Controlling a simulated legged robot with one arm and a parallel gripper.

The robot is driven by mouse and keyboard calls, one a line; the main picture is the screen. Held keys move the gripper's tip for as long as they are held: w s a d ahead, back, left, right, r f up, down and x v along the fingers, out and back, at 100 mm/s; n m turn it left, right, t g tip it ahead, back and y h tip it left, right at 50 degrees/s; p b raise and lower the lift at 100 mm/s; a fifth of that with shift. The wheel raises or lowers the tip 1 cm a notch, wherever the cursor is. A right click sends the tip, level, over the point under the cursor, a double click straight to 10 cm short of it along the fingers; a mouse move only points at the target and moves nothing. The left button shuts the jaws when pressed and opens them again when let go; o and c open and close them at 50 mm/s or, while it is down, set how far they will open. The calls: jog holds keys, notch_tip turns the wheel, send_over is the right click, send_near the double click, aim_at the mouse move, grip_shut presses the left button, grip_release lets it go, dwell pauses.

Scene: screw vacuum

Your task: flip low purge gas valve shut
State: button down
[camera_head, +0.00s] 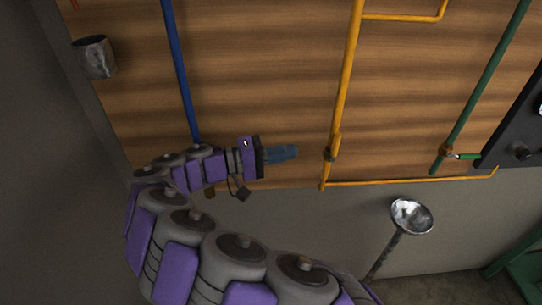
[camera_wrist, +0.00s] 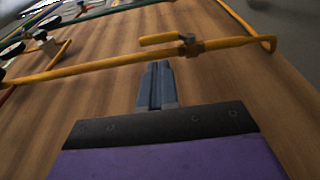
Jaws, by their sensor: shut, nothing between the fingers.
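A valve (camera_head: 331,154) with a yellow lever handle (camera_head: 337,142) sits low on the upright yellow pipe (camera_head: 346,80); no label on it can be read. Its handle lies along the pipe. In the wrist view, the valve (camera_wrist: 190,44) and its handle (camera_wrist: 160,39) show beyond my fingertips, the handle roughly parallel to the pipe. My gripper (camera_head: 295,152) is left of the valve, pointing at it, with a gap between. In the wrist view, my gripper's blue fingers (camera_wrist: 157,66) are together, empty, and touch nothing visible.
A blue pipe (camera_head: 177,70) runs behind my arm. A green pipe (camera_head: 487,80) has a valve with a green handle (camera_head: 468,157) set across it. A dark panel (camera_head: 520,130) is at right. A metal funnel (camera_head: 411,216) stands in front; a metal cup (camera_head: 96,57) is at upper left.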

aim_at(336, 141)
jog(key=w+d+b, duration=0.1)
jog(key=d, duration=0.7)
jog(key=shift+w+d+b, duration=0.3)
jog(key=shift+w+b, duration=0.05)
jog(key=shift+b, duration=0.05)
jog(key=shift+d+r+y+p, duration=0.25)
jog(key=shift+y+p, duration=0.15)
jog(key=shift+y, duration=0.2)
jog(key=d+y+p, duration=0.1)
jog(key=d+r+y+p, duration=0.1)
jog(key=y+p, duration=0.1)
jog(key=shift+d+r+m+g+y, duration=0.1)
jog(key=shift+d+m+g+y, duration=0.05)
jog(key=shift+m+g+y, duration=0.2)
jog(key=shift+d+y+p, duration=0.55)
jog(key=shift+y+p, duration=0.1)
jog(key=shift+y, duration=0.1)
jog(key=d+y+p, duration=0.2)
jog(key=shift+f+m+y, duration=0.25)
jog(key=shift+f+y, duration=0.05)
jog(key=shift+f, duration=0.05)
jog(key=shift+d, duration=0.1)
